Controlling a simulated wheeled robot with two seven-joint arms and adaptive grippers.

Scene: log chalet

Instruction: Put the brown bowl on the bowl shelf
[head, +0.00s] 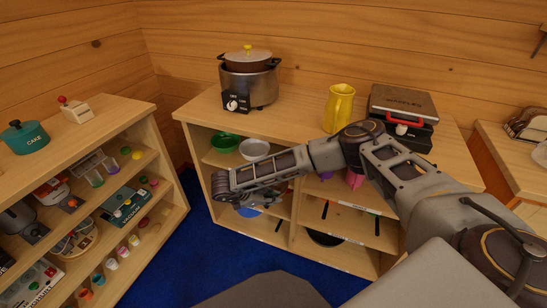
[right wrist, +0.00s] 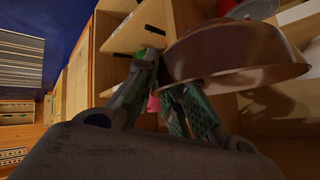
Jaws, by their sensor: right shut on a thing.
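The brown bowl (right wrist: 235,48) shows large in the right wrist view, with its rim at the fingers of my right gripper (right wrist: 160,68). The gripper is shut on this rim. In the head view my right gripper (head: 236,204) is in front of the left part of the wooden shelf unit, and the arm hides the brown bowl there. On the upper left shelf (head: 214,158) stand a green bowl (head: 224,142) and a pale grey bowl (head: 254,147), just beyond the gripper. My left gripper is not in view.
A cooker (head: 249,84), a yellow pitcher (head: 339,108) and a grill (head: 403,104) stand on the unit's top. A blue item (head: 249,212) and a dark bowl (head: 326,239) are lower down. Another filled shelf (head: 150,150) stands at left. Blue floor lies between.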

